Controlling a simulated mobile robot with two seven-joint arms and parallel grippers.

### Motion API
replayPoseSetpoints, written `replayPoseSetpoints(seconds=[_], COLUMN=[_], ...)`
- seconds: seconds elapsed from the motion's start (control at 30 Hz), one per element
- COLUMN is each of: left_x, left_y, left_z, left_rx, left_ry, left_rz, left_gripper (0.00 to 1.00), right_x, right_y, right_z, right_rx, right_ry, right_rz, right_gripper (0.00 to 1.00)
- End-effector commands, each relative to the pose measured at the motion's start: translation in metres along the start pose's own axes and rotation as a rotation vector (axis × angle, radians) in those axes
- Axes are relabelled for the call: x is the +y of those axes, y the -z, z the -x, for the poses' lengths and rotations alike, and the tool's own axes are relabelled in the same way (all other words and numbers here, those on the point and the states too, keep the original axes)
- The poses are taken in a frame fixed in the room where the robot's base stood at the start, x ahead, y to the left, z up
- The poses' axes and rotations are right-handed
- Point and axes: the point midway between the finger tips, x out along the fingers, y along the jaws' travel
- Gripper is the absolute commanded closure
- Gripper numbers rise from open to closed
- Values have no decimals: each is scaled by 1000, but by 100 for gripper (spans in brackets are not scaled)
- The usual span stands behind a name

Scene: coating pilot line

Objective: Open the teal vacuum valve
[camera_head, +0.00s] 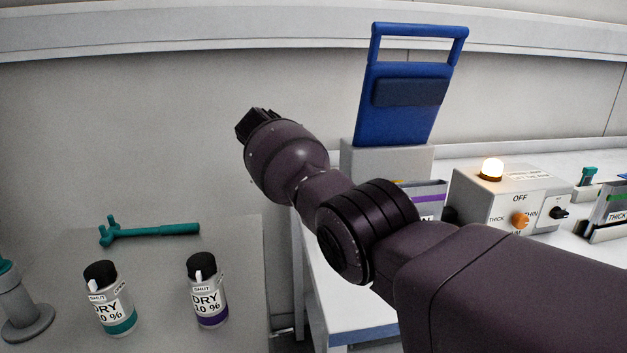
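A jar with a teal band (119,327), a black top and a label reading "DRY 10 %" stands at the lower left. A small white lever on its top sits beside the word SHUT; OPEN is printed to the right. A similar jar with a purple band (211,319) stands right of it, its white lever also by SHUT. Which part is called the vacuum valve is not clear. My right gripper (249,121) is raised above and right of the jars, touching neither; its fingers are too foreshortened to judge. My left gripper is out of view.
A teal forked tool (155,232) lies behind the jars. A grey post (24,309) with a teal top stands at the left edge. Right are a blue handled panel (405,103) and a control box (505,200) with a lit lamp. My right arm hides part of the right bench.

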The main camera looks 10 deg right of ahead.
Motion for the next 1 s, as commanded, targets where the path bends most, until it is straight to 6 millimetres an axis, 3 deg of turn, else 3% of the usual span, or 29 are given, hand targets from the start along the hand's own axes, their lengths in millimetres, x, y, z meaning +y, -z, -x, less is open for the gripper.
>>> replayPoseSetpoints(seconds=[0.5,0.53,0.67,1.0], left_x=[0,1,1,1], left_y=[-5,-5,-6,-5], left_z=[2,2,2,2], left_rx=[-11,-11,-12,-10], left_ry=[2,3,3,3], left_rz=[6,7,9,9], left_gripper=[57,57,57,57], right_x=[2,2,1,1], right_y=[1,1,0,0], right_z=[1,1,1,1], right_rx=[-2,-2,-3,-4], right_ry=[0,0,0,0], right_rz=[-12,-12,-10,-7], right_gripper=[100,77,57,54])
